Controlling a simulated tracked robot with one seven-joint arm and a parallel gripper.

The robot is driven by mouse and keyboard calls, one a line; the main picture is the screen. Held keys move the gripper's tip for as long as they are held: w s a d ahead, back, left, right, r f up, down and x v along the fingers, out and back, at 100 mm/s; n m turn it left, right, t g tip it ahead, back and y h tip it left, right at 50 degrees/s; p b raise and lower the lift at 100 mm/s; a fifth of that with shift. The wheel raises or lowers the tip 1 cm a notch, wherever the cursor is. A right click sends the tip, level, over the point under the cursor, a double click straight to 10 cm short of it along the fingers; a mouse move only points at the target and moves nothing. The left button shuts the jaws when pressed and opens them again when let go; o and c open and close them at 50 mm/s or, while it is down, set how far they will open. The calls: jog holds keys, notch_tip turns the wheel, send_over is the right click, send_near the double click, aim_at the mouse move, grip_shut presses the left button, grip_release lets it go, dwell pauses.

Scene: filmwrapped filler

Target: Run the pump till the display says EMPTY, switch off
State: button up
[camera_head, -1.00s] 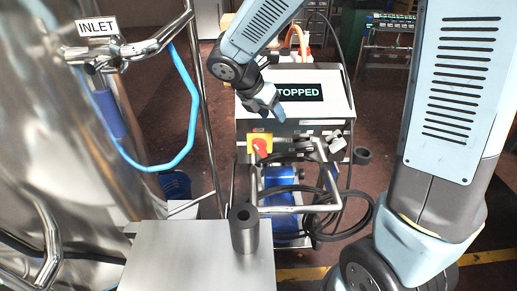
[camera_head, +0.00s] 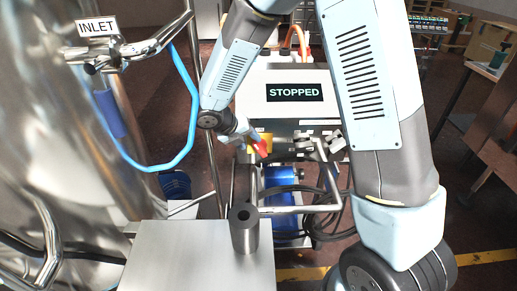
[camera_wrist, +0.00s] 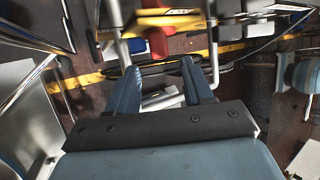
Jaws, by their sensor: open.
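The display (camera_head: 294,92) on the pump's pale housing reads STOPPED. Below it, a red rotary switch (camera_head: 263,149) sits on a yellow plate (camera_head: 267,138). My gripper (camera_head: 250,136) is at the switch's left side and partly covers it in the head view. In the wrist view my gripper (camera_wrist: 159,66) is open and empty. The red switch (camera_wrist: 158,42) shows just beyond the fingertips, roughly between them; whether they touch it I cannot tell. The blue pump motor (camera_head: 280,184) sits below the switch.
A metal frame (camera_head: 300,209) and black cable surround the motor. A steel table (camera_head: 190,262) with a dark upright cylinder (camera_head: 244,232) stands in front. At left are a steel tank (camera_head: 50,160), an INLET sign (camera_head: 97,27) and a blue hose (camera_head: 188,125).

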aim_at(260, 145)
jog(key=x, duration=0.7)
jog(key=shift+w+d+f, duration=0.1)
jog(key=shift+d+f, duration=0.1)
jog(key=shift+f, duration=0.15)
grip_shut()
jog(key=shift+d+r+y, duration=0.1)
jog(key=shift+y, duration=0.8)
jog(key=shift+d+m+y, duration=0.1)
jog(key=shift+m+y, duration=0.4)
jog(key=shift+y, duration=1.2)
grip_release()
